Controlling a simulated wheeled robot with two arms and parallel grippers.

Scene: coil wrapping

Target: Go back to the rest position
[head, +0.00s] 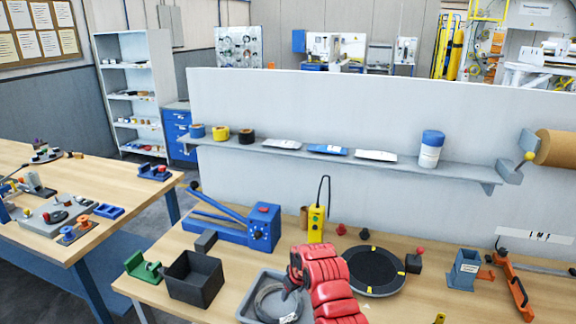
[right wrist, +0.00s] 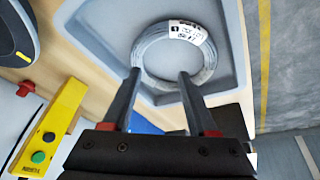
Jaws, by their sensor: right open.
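A grey wire coil (head: 272,303) with a white label lies in a grey tray (head: 244,306) at the front of the workbench. It also shows in the right wrist view (right wrist: 207,62), flat in the tray. My right gripper (right wrist: 158,73) is open, with its two dark fingers apart over the near side of the coil. I cannot tell whether they touch it. In the head view my red right arm partly covers the tray and the coil. My left gripper is not in view.
A black turntable (head: 374,270) is right of my arm. A yellow button box (head: 316,225) stands behind it, and a blue lever device (head: 245,228) is at the back left. A black bin (head: 195,280) is left of the tray. A shelf (head: 390,170) with rolls and packets runs along the panel.

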